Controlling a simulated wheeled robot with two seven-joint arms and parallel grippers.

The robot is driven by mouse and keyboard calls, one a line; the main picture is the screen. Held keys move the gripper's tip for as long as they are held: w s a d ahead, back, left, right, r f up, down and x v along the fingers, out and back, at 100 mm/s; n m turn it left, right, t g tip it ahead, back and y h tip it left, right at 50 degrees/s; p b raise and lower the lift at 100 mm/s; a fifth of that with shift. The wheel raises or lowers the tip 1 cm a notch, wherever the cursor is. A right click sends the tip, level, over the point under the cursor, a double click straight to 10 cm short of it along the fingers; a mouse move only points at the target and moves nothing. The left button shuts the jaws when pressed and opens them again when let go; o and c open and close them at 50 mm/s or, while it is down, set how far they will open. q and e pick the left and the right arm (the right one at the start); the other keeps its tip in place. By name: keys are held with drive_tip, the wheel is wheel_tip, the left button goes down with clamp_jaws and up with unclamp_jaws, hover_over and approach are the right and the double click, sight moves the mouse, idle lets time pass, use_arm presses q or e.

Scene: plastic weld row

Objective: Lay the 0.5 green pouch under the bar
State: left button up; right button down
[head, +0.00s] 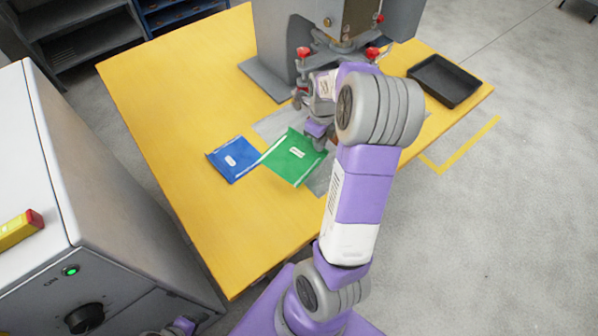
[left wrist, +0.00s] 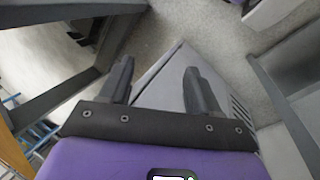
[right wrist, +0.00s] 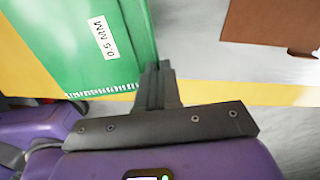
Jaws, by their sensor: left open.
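The green pouch (head: 290,160) has a white label and lies at a slant over the grey plate in front of the press; its right side is by my right gripper (head: 316,134). In the right wrist view the green pouch (right wrist: 75,50) reads "0.5 MM". The fingers of my right gripper (right wrist: 155,85) are together on its edge there. The bar is hidden behind my right arm in the head view, and I cannot make it out. My left gripper (left wrist: 157,88) is open and empty, away from the table beside a grey cabinet.
A blue pouch (head: 234,159) lies left of the green one on the yellow table (head: 190,215). The grey press (head: 285,40) stands at the back. A black tray (head: 443,80) is at the right. The table's left part is clear. A grey machine (head: 110,200) stands at left.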

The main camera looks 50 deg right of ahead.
sight(324, 167)
drive_tip(key=f+m+b, duration=0.1)
drive_tip(key=f, duration=0.2)
drive_tip(key=s+d+f+m+b, duration=0.1)
drive_tip(key=f+b, duration=0.1)
drive_tip(key=f, duration=0.1)
drive_tip(key=f+b, duration=0.1)
drive_tip(key=f, duration=0.2)
drive_tip(key=shift+s+d+f+m+b, duration=0.3)
drive_tip(key=shift+f+m, duration=0.05)
drive_tip(key=shift+m, duration=0.05)
drive_tip(key=shift+f, duration=0.1)
drive_tip(key=shift+f, duration=0.15)
drive_tip(key=c, duration=1.3)
unclamp_jaws()
drive_tip(key=shift+c, duration=0.2)
wheel_tip(324, 167, up, 12)
drive_tip(key=p, duration=0.5)
drive_tip(key=shift+r, duration=0.25)
